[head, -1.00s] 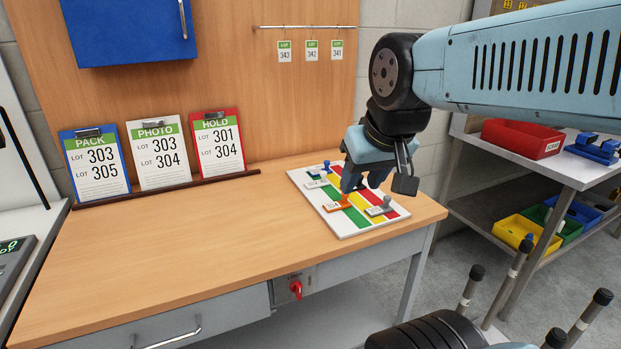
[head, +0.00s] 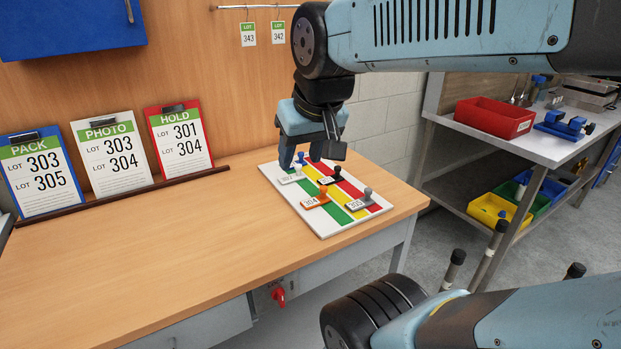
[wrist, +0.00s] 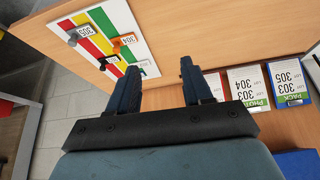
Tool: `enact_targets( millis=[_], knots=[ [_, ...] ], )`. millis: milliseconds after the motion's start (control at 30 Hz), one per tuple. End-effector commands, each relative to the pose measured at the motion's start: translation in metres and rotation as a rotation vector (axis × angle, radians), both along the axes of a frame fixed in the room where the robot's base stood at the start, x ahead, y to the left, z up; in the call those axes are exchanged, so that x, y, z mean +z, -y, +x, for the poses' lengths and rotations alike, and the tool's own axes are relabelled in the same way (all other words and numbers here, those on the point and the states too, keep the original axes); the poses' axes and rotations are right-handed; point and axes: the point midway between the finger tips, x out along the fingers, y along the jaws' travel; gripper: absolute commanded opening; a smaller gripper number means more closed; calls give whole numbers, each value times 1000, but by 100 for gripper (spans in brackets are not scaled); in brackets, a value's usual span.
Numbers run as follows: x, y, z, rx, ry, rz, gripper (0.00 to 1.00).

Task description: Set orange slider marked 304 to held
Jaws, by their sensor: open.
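The orange slider marked 304 (head: 312,202) is on a white board (head: 325,232) with green, yellow and red stripes. Its label lies near the left edge and its knob at the green stripe. It also shows in the wrist view (wrist: 125,40). My gripper (head: 311,156) is open above the back part of the board, behind the orange slider. In the wrist view my gripper's two fingers (wrist: 158,82) are apart with nothing between them. The HOLD card (head: 180,145), red-backed, lists lots 301 and 304.
PACK (head: 42,172) and PHOTO (head: 115,155) cards stand left. The table's front left (head: 140,265) is clear.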

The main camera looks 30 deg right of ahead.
Motion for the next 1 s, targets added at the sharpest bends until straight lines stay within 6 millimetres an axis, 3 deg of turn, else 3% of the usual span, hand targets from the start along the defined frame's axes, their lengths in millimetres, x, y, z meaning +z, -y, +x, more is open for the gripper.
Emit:
enact_targets(
  millis=[267,700,1000],
  knots=[
    [-2,24,54,-194,-132,40,50],
    [-35,103,139,-532,-345,127,50],
    [-62,146,168,-678,-432,171,50]
  ],
)
